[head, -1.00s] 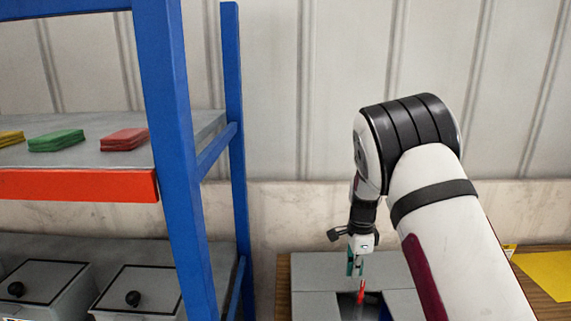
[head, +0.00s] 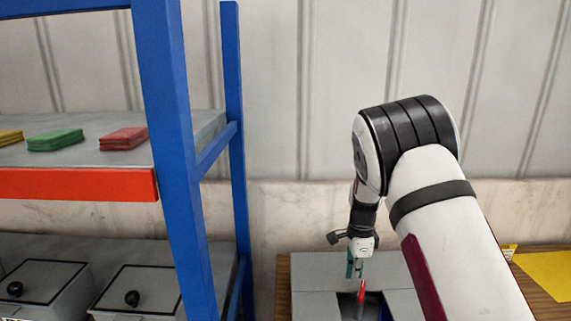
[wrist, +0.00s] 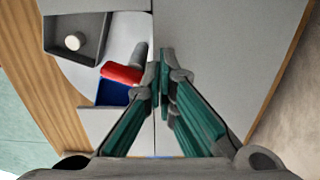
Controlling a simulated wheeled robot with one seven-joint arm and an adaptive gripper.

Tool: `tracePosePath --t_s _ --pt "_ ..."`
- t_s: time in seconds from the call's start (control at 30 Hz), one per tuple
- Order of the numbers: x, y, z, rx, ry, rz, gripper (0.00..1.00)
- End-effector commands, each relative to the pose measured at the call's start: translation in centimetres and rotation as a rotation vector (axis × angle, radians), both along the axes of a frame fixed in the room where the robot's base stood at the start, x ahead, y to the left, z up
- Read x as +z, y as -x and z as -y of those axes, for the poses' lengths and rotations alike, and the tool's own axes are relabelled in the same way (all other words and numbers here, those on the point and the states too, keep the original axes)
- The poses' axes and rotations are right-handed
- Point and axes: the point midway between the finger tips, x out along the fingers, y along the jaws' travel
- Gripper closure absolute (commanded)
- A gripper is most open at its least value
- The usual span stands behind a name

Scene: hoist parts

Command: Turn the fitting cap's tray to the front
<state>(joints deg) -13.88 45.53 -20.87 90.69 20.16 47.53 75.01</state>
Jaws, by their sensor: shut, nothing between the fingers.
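In the wrist view, a small white round cap (wrist: 74,41) sits in a dark grey tray compartment (wrist: 92,22) at the upper left of a turntable under grey cover panels (wrist: 225,50). A blue compartment (wrist: 112,93) lies below it. A red bar (wrist: 122,73) with a grey post stands beside these, just left of my fingertips; I cannot tell whether they touch. My gripper (wrist: 165,62) has teal fingers with the tips together and nothing between them. In the head view, my gripper (head: 356,274) is above the grey unit's opening, by the red bar (head: 361,291). The white cap is hidden there.
The grey unit stands on a wooden table (head: 284,290). A yellow sheet (head: 547,275) lies on the right. A blue-posted rack (head: 175,120) on the left holds coloured stacks and grey lidded boxes (head: 45,285). The wall is close behind.

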Motion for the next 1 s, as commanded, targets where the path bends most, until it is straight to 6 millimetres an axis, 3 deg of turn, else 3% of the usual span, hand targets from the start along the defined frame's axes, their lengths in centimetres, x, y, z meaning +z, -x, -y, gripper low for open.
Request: tracePosePath --t_s 0.57,1.0 --pt "-0.1 0.0 0.0 0.0 0.0 0.0 1.0" --pt "-2.4 0.0 0.0 0.0 0.0 0.0 1.0"
